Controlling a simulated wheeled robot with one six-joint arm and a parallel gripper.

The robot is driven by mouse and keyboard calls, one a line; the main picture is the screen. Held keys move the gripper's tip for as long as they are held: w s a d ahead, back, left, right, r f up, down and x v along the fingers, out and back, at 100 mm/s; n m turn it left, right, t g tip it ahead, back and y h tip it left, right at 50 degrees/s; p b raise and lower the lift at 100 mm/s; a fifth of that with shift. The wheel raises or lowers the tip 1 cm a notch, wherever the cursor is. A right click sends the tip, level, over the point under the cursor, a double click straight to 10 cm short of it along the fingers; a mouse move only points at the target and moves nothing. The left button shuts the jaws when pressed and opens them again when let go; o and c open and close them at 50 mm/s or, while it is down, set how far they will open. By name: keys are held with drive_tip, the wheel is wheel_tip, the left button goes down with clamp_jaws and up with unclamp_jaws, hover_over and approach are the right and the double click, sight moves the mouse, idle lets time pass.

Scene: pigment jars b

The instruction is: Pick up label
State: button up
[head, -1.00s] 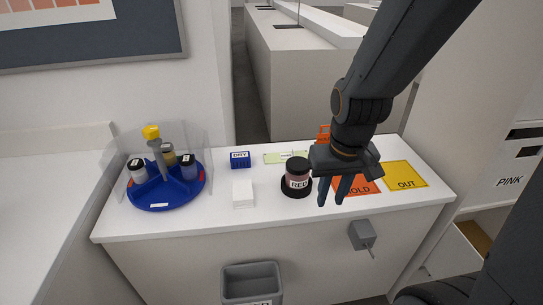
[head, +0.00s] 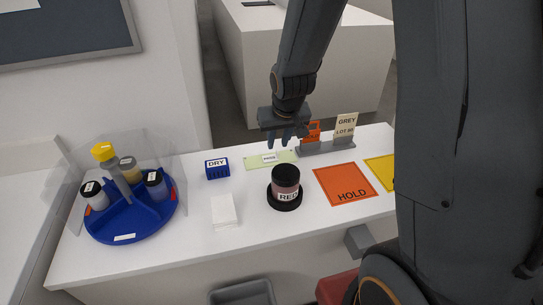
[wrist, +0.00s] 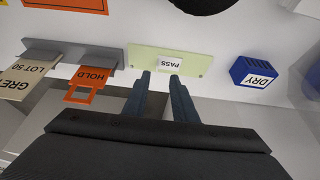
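A small white label reading PASS (head: 269,158) lies on a pale green strip (head: 252,162) at the back of the white counter. In the wrist view the label (wrist: 170,63) sits near the middle of the strip (wrist: 142,61), just beyond my fingertips. My gripper (head: 286,143) is over the back edge of the counter, by the right part of the strip. In the wrist view my gripper (wrist: 161,76) has its two fingers apart with nothing between them. The exact height above the strip cannot be told.
A holder (head: 330,147) with an orange HOLD tag (head: 311,131) and a GREY LOT 50 card (head: 346,126) stands close right. A blue DRY block (head: 217,168) is left. A RED jar (head: 286,181), an orange HOLD mat (head: 345,184) and a blue carousel (head: 130,218) are nearer.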

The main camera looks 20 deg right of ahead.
sight(277, 152)
drive_tip(key=shift+d+x, duration=0.15)
drive_tip(key=shift+x, duration=1.25)
drive_tip(key=shift+d+x, duration=0.15)
drive_tip(key=shift+x, duration=1.3)
clamp_jaws()
